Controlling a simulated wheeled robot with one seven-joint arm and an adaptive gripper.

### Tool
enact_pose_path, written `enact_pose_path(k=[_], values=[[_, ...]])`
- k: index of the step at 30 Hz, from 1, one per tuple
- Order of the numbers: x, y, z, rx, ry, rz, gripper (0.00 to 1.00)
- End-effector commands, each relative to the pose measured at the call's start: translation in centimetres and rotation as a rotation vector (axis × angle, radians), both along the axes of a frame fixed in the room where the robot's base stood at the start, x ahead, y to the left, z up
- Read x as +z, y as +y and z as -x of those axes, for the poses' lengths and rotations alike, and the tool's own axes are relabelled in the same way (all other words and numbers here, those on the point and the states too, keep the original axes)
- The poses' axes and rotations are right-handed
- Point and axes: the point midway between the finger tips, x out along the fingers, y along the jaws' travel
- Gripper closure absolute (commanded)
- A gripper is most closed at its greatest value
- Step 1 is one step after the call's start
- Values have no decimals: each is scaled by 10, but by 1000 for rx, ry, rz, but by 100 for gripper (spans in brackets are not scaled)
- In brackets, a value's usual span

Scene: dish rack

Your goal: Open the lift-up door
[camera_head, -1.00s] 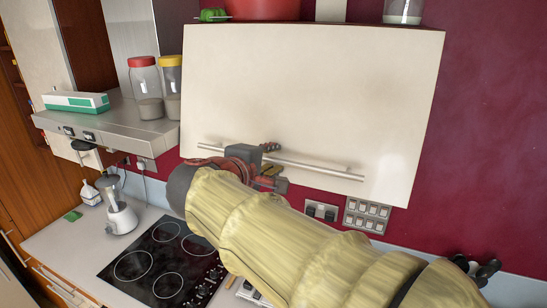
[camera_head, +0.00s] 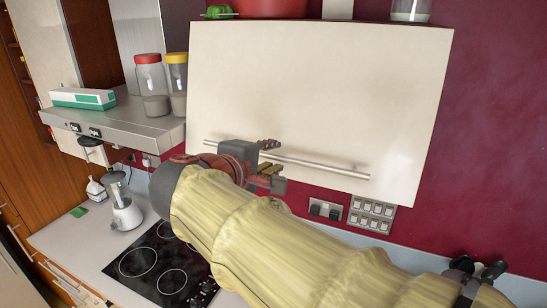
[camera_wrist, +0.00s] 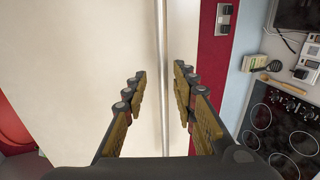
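The lift-up door (camera_head: 320,95) is a cream panel on the wall cabinet, and it looks shut. A long metal bar handle (camera_head: 318,167) runs along its lower edge. My gripper (camera_head: 268,160) is in front of the handle, left of its middle. In the wrist view the door (camera_wrist: 100,50) fills the left and middle. The handle (camera_wrist: 160,62) runs up and down between the two fingers of my gripper (camera_wrist: 160,95), which are spread apart. The fingers do not visibly touch the bar. My arm hides part of the area below the door.
A steel range hood (camera_head: 120,118) with jars (camera_head: 151,85) and a box (camera_head: 82,98) on it juts out at left. A red pot (camera_head: 272,8) and a glass (camera_head: 410,10) stand on top of the cabinet.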

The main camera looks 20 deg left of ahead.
Motion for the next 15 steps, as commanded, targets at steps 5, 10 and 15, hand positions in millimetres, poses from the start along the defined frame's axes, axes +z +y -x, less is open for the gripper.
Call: enact_pose_path(k=[5, 10, 15], values=[[5, 2, 11, 2, 0, 0, 72], [9, 2, 20, 1, 1, 1, 72], [14, 3, 30, 1, 1, 1, 72]])
